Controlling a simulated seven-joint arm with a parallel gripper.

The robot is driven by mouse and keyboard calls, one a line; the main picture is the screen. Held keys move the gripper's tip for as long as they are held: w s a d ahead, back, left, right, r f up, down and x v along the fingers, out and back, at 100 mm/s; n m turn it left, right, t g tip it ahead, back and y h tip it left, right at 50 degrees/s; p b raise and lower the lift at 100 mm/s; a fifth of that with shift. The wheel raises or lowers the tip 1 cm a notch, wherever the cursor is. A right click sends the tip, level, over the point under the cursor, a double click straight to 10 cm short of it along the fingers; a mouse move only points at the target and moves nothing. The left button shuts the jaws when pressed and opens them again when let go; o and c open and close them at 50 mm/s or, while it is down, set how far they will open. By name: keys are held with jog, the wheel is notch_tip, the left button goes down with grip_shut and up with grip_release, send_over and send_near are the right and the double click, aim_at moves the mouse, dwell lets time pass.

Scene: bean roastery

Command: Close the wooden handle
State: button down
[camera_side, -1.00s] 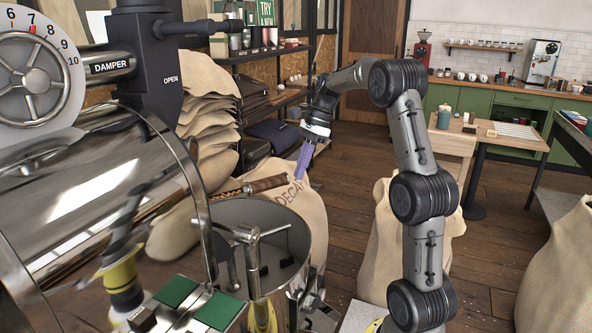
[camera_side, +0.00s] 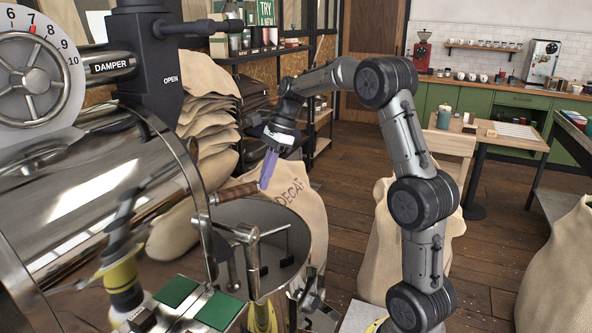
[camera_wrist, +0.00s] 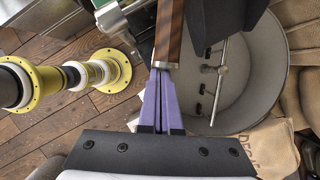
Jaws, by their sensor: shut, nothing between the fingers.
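The wooden handle (camera_side: 234,193) sticks out from the front of the roaster drum, above the round cooling bin. In the wrist view the handle (camera_wrist: 168,38) runs up from the fingertips, with a metal collar at its near end. My gripper (camera_side: 264,186) has purple fingers pressed together with nothing between them. Its tips are at the free end of the handle, touching or very close to it. In the wrist view the gripper (camera_wrist: 161,75) points straight at the collar end.
The metal cooling bin (camera_side: 318,225) with its stirring arm (camera_side: 250,237) stands below the handle. A burlap sack marked DECAF (camera_side: 300,200) is right behind it. Green pads (camera_side: 176,291) lie at the front. Open floor lies to the right of the shelves.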

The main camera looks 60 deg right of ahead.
jog(key=shift+w+a, duration=0.35)
jog(key=shift+a, duration=0.2)
jog(key=shift+w+a, duration=0.35)
jog(key=shift+a, duration=0.2)
jog(key=s+d+r, duration=0.4)
jog(key=d+r, duration=0.3)
jog(key=r, duration=0.2)
jog(key=shift+s+r, duration=0.15)
jog(key=shift+s, duration=0.1)
dwell(2.2)
